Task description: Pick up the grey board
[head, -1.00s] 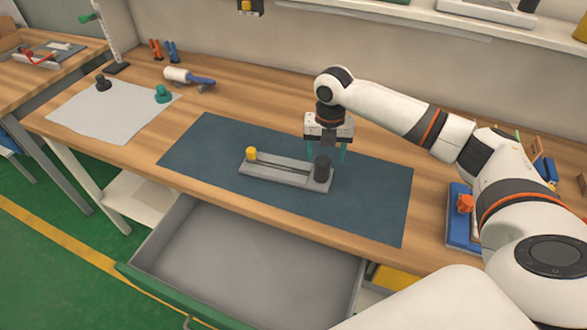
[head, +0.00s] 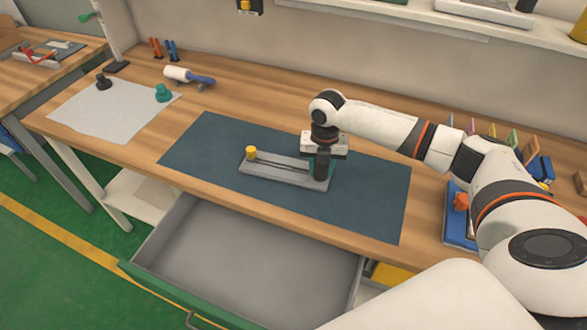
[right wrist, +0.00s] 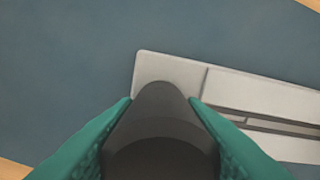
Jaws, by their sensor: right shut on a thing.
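The grey board (head: 272,168) lies flat on a dark blue mat (head: 210,140) on the workbench. It has a long slot, a yellow knob (head: 251,153) at its left end and a black knob (head: 321,165) at its right end. My right gripper (head: 322,160) is over the right end, pointing down, shut on the black knob. In the right wrist view the teal fingers sit on both sides of the black knob (right wrist: 160,125), with the pale grey board (right wrist: 260,92) below. My left gripper is not in view.
An open grey drawer (head: 240,250) juts out below the bench front. A blue tray with an orange item (head: 460,203) is at the right. A white sheet (head: 105,108) with dark and green knobs lies at the left. The mat around the board is clear.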

